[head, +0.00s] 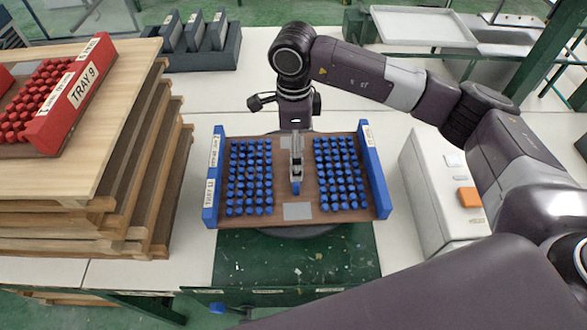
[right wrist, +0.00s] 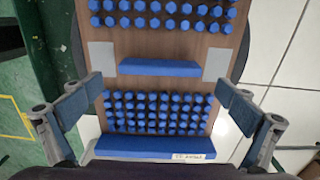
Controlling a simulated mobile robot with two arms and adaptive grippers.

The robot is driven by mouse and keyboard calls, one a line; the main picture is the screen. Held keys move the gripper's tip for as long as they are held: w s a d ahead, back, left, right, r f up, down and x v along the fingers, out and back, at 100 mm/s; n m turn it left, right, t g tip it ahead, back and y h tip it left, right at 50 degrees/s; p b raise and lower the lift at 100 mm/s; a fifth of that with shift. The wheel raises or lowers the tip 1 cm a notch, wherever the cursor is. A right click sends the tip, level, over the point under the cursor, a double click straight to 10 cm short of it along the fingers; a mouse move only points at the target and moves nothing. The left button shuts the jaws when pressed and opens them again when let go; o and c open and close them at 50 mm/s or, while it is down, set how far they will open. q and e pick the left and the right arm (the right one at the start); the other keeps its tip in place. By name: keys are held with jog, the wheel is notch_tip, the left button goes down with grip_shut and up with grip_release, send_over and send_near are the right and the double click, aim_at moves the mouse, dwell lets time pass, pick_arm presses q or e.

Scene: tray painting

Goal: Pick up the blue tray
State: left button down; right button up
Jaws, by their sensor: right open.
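The blue tray (head: 211,190) sits in the middle of the workbench in the head view. It has a brown base, blue end walls with white labels, two blocks of blue pegs and a blue centre bar. It also shows in the right wrist view (right wrist: 130,147), with the bar between two grey squares. My right gripper (head: 296,172) hangs over the tray's middle, between the peg blocks. In the right wrist view its fingers (right wrist: 158,95) are wide apart with nothing between them that they grip; contact cannot be told. My left gripper is not in view.
A stack of wooden boards (head: 140,150) with a red tray (head: 90,85) stands at the left. A white box (head: 430,190) with an orange button stands at the right. A dark holder (head: 195,58) is behind.

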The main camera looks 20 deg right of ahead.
notch_tip(320, 180, down, 6)
jog(key=shift+d+r+p, duration=0.1)
jog(key=shift+r+p, duration=0.15)
jog(key=shift+p, duration=1)
jog(key=shift+f, duration=0.35)
jog(key=shift+c, duration=0.4)
jog(key=c, duration=1.5)
jog(key=shift+w+r, duration=0.1)
jog(key=shift+c, duration=0.9)
